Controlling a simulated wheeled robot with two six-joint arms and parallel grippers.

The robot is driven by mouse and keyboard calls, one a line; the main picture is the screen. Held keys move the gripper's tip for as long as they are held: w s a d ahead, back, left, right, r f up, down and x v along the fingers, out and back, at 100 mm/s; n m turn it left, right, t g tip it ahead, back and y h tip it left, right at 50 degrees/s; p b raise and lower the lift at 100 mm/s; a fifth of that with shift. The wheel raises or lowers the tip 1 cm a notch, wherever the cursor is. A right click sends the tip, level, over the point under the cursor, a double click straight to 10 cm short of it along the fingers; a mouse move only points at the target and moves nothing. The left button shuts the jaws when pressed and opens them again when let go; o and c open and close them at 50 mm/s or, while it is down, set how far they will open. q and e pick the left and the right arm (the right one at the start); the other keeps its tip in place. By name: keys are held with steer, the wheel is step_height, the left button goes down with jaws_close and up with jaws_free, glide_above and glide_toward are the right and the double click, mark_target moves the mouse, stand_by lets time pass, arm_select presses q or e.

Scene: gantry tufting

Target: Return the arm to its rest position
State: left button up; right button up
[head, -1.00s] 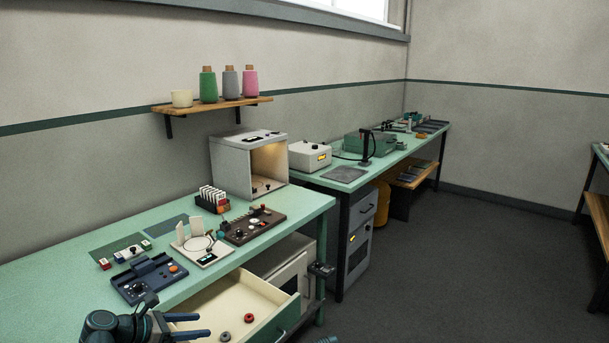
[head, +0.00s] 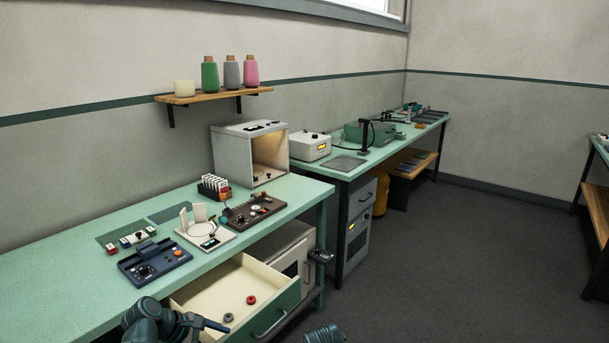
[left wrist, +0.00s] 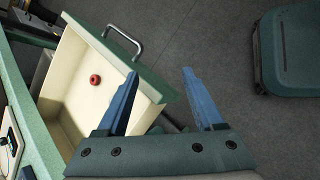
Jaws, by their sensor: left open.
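My left gripper (head: 214,325) is low in the head view, in front of the open drawer (head: 284,304). In the left wrist view its two blue fingers (left wrist: 160,73) are spread apart with nothing between them. The drawer's front (left wrist: 122,60) lies to the left of the fingers there, partly behind the near finger. My left arm comes in from the bottom left of the head view. My right gripper does not show; only a ribbed teal piece, perhaps of my right arm, shows at the bottom edge.
The green bench (head: 60,272) holds a blue device (head: 155,262), a brown control box (head: 254,210) and a white booth (head: 222,155). Dark floor is clear at the right.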

arm_select(q)
steer(key=s+d+f+m+g+y+b, duration=0.5)
steer(key=s+d+f+m+y+b, duration=0.4)
steer(key=s+d+f+m, duration=0.9)
steer(key=w+a+r+m+p, duration=0.1)
steer(key=w+r+p, duration=0.1)
steer(key=r+p, duration=0.6)
steer(key=w+a+r+m+p, duration=0.1)
steer(key=w+r+m+p, duration=0.1)
steer(key=r+p, duration=0.6)
step_height(320, 180, up, 4)
steer(key=shift+w+a+f+h, duration=0.25)
steer(key=shift+w+a+h, duration=0.05)
steer(key=shift+c, duration=0.3)
